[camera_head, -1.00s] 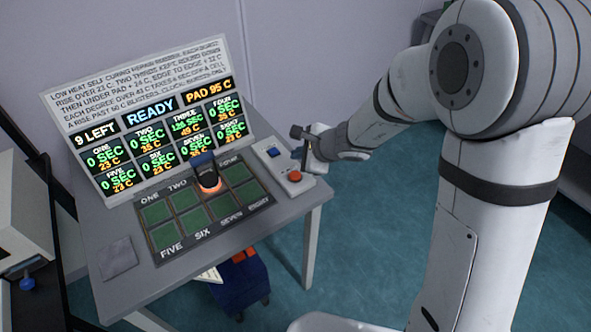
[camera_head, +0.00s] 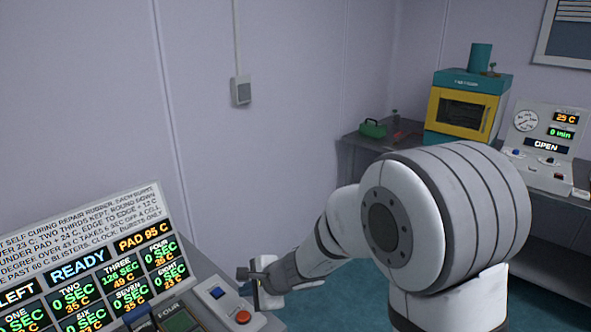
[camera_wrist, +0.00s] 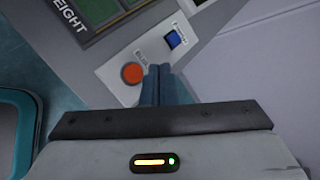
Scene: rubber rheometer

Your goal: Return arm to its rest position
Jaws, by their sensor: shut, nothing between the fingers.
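My arm is white and grey and reaches leftward in the head view. My gripper (camera_head: 252,273) is at its end, just above and beyond the small button box (camera_head: 211,285) at the table's right edge. In the wrist view the dark fingers (camera_wrist: 158,75) are together with nothing between them. They appear beside the round orange-red button (camera_wrist: 131,73) and below the blue button (camera_wrist: 172,39). I cannot tell whether the fingertips touch the box.
A display (camera_head: 88,268) on the table reads READY and PAD 95 C. A yellow and teal oven (camera_head: 465,108) and a gauge panel (camera_head: 543,140) reading OPEN stand on a bench at the back right. Teal floor lies between table and bench.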

